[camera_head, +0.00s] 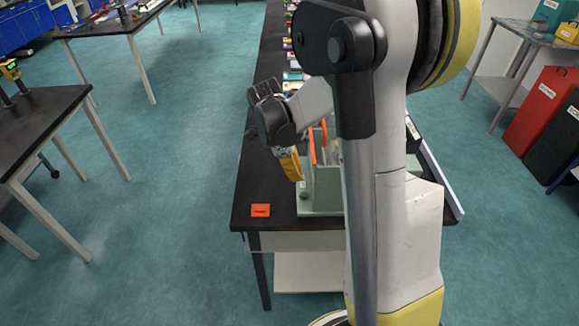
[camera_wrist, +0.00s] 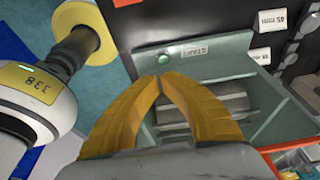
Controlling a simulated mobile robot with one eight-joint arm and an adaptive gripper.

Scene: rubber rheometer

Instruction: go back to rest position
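My gripper (camera_head: 292,166) has yellow fingers and hangs at the left side of a pale green machine (camera_head: 327,190) with orange-red edges, which I take to be the rheometer. In the wrist view the fingertips of my gripper (camera_wrist: 163,78) come together with nothing between them. I cannot tell whether the tips touch the machine. My arm hides the machine's right part in the head view.
The machine stands on a long black bench (camera_head: 256,180) with a red block (camera_head: 260,210) near its front corner. Several small items line the bench farther back. Another black table (camera_head: 40,115) stands at left. Open teal floor (camera_head: 180,190) lies between them. A red cabinet (camera_head: 538,110) stands right.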

